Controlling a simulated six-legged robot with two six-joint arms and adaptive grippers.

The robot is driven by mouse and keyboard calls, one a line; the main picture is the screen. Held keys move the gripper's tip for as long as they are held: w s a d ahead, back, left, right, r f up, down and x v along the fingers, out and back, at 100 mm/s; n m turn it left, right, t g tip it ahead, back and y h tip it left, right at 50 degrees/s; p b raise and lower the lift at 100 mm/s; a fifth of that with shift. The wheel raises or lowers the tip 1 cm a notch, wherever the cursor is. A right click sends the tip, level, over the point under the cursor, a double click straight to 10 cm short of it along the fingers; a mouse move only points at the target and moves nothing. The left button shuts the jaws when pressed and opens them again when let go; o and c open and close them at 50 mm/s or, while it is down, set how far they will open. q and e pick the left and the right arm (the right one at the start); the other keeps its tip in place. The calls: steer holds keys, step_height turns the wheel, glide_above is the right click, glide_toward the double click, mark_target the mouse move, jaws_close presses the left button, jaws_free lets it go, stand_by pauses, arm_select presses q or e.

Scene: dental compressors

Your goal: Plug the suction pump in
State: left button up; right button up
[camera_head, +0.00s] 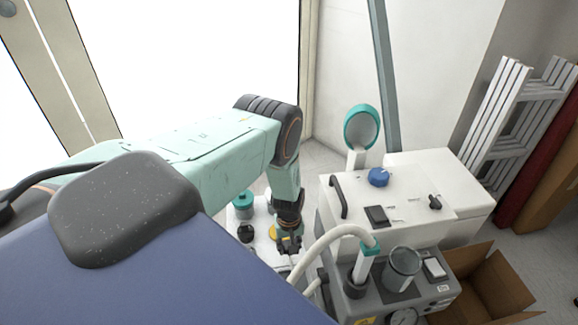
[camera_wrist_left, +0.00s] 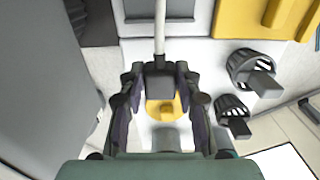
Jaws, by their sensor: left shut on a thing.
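My left gripper (camera_head: 289,243) is at the end of the teal arm, low over a white unit left of the machines. In the left wrist view my left gripper (camera_wrist_left: 160,75) is shut on a dark plug (camera_wrist_left: 160,83), whose pale cable (camera_wrist_left: 160,28) runs straight away from it. A yellow round fitting (camera_wrist_left: 165,108) shows just behind the plug; whether they touch cannot be told. The grey pump unit (camera_head: 410,290) with a gauge, a clear jar and a pale hose (camera_head: 322,240) stands right of the gripper. My right gripper is not in view.
Two dark ribbed round fittings (camera_wrist_left: 250,68) with grey blocks lie right of the plug in the wrist view. A white cabinet (camera_head: 400,200) with a blue knob stands behind the pump. An open cardboard box (camera_head: 490,290) is at the right. A yellow part (camera_wrist_left: 270,15) is at the wrist view's top right.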

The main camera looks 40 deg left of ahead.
arm_select(q)
step_height(320, 180, up, 5)
steer(key=shift+r+p, duration=0.1)
steer(key=shift+p, duration=1.05)
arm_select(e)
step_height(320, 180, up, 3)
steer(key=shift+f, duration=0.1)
